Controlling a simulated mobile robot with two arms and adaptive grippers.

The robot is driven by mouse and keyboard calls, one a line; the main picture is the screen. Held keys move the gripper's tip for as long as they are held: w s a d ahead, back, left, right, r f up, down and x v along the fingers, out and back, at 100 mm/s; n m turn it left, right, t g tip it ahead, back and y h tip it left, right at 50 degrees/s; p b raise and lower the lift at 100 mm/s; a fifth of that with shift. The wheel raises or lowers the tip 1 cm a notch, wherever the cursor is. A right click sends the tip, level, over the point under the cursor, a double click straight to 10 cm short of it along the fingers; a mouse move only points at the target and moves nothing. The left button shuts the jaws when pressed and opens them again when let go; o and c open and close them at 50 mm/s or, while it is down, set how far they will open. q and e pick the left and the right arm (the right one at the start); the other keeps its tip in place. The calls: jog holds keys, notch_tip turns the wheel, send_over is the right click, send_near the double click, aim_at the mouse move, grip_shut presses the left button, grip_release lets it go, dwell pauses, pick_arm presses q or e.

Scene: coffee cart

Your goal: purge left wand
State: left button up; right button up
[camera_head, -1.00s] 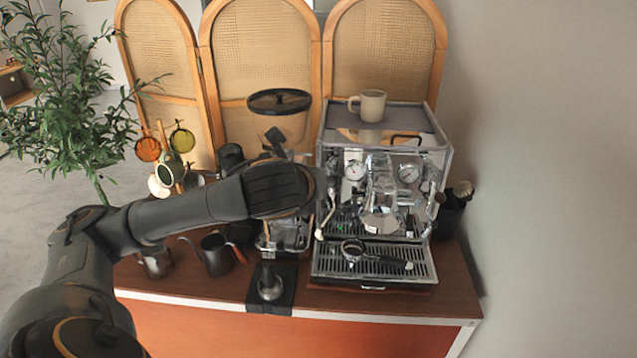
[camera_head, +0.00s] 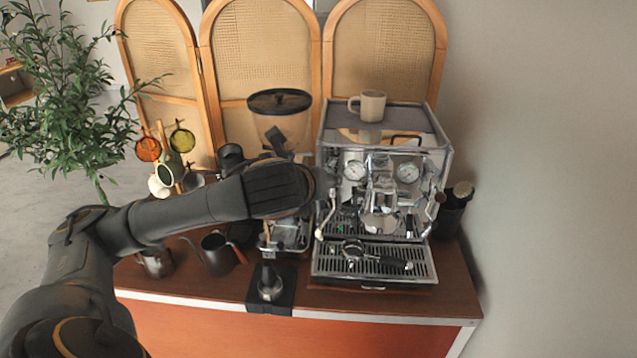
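The espresso machine (camera_head: 383,140) stands on the right part of the cart. Its left wand (camera_head: 326,218) hangs pale and thin at the machine's front left corner, above the left end of the drip tray (camera_head: 330,268). My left arm reaches across from the left. My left gripper (camera_head: 326,180) is a dark shape at the machine's upper left front, just above the wand, where the left knob is hidden. Its fingers are mostly hidden behind my wrist, so I cannot tell if they touch anything. My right gripper is out of view.
A portafilter (camera_head: 353,250) lies on the drip tray. A beige mug (camera_head: 369,105) stands on the machine. The grinder (camera_head: 280,103) is partly behind my arm. Dark pitchers (camera_head: 216,255) and a tamper (camera_head: 269,284) stand at the left and front. A dark container (camera_head: 450,218) stands right of the machine.

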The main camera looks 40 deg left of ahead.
pick_arm(q)
jog(key=shift+f, duration=0.1)
dwell(0.4)
jog(key=s+f+m+t+y+b, duration=0.1)
jog(key=s+f+m+t+b, duration=0.35)
jog(key=f+t+b, duration=0.2)
jog(key=b+x, duration=0.1)
jog(key=x, duration=0.5)
jog(key=b+x, duration=0.1)
jog(key=x, duration=0.6)
jog(key=shift+w+d+b, duration=0.15)
jog(key=shift+w+b, duration=0.15)
jog(key=shift+w, duration=0.4)
